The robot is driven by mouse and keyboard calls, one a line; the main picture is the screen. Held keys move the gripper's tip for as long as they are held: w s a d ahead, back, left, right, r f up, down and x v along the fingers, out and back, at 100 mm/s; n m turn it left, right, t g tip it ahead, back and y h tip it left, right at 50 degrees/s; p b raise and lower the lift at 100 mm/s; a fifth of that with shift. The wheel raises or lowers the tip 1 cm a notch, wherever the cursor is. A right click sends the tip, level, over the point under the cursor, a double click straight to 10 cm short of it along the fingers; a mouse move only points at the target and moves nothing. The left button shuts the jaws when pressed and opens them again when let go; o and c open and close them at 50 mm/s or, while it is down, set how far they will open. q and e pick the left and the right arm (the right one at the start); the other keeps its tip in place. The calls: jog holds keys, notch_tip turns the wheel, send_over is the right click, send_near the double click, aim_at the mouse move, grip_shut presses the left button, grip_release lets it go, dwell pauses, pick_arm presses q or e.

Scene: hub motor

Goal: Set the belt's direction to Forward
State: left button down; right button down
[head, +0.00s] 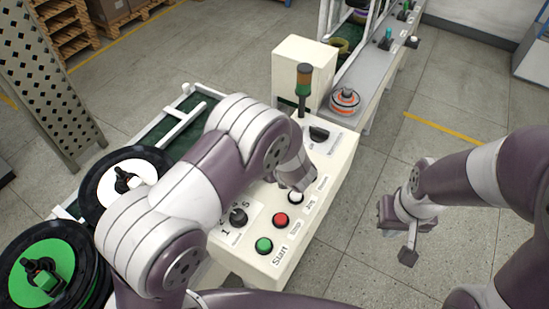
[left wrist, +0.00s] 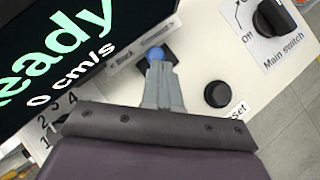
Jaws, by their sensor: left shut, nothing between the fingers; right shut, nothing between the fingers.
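In the left wrist view a blue-tipped switch (left wrist: 155,54) sits on a black square plate, with a partly covered label that seems to read "Back" to its left. My left gripper (left wrist: 160,80) is shut and empty, its fingertips right at the near side of the blue tip; I cannot tell whether they touch. The switch's exact position is hard to read. In the head view my left arm hides this switch and the left fingers. The control panel (head: 255,255) lies below that arm. My right gripper (head: 407,252) is shut and empty, out over the floor to the panel's right.
The main switch (head: 319,133), green Start button (head: 264,245), red button (head: 281,220) and speed knob (head: 238,216) share the panel. A black button (left wrist: 217,93) labelled Reset is right of my left fingers. The display (left wrist: 50,45) reads Ready, 0 cm/s. A signal tower (head: 303,88) stands behind.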

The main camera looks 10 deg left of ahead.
pick_arm(q)
jog(key=shift+w+d+r+g+p, duration=0.15)
jog(key=shift+w+g+p, duration=0.2)
jog(key=shift+p, duration=0.25)
jog(key=shift+w+d+r+g+p, duration=0.1)
jog(key=shift+w+g+p, duration=0.15)
jog(key=shift+g+p, duration=0.25)
jog(key=shift+w+d+f, duration=0.1)
jog(key=shift+w+f, duration=0.05)
jog(key=shift+w, duration=0.1)
jog(key=shift+w+d, duration=0.1)
jog(key=shift+w, duration=0.15)
pick_arm(e)
jog(key=r, duration=0.4)
jog(key=shift+w+d, duration=0.1)
jog(key=shift+w, duration=0.2)
pick_arm(q)
jog(key=shift+p, duration=0.3)
pick_arm(e)
jog(key=shift+r, duration=0.1)
pick_arm(q)
jog(key=shift+r+p, duration=0.55)
jog(key=shift+r, duration=0.3)
pick_arm(e)
jog(key=shift+r, duration=0.55)
